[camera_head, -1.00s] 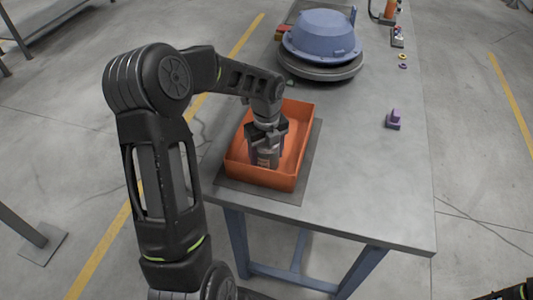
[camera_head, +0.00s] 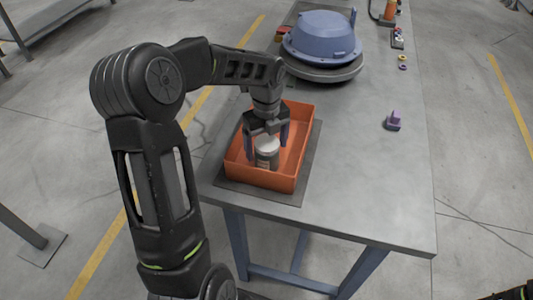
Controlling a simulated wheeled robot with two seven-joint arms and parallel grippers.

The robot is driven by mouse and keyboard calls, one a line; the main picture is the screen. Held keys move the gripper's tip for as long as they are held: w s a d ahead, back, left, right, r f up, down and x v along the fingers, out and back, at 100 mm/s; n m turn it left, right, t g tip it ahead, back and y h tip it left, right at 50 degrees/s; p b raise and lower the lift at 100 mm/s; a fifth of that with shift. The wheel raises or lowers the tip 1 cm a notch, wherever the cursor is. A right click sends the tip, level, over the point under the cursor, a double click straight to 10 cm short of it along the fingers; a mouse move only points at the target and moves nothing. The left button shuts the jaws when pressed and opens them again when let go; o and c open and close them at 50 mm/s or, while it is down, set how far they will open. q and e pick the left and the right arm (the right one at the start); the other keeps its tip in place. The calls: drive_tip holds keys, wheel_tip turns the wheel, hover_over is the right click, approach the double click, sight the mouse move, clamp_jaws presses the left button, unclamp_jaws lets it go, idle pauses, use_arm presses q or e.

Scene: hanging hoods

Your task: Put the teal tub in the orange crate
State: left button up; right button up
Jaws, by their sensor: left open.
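The orange crate (camera_head: 298,155) stands on a dark mat near the front left of the table. A small tub (camera_head: 267,158) with a pale lid stands upright inside the crate, towards its front; its body looks dull grey-green with a label. I take it as the teal tub. My left gripper (camera_head: 267,141) is above the crate, pointing down, with its fingers spread apart on either side of the lid. The fingers hide part of the crate's inside. Only a dark bit of my right arm shows in the bottom right corner; its gripper is not visible.
A large blue domed hood (camera_head: 322,38) rests on a dark round base at the back of the table. A small purple object (camera_head: 394,121) stands to the right, with small rings (camera_head: 403,62) behind it. The table's middle and front right are clear.

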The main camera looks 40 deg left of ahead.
use_arm(q)
wheel_tip(320, 180, up, 8)
drive_tip(key=shift+f, duration=0.15)
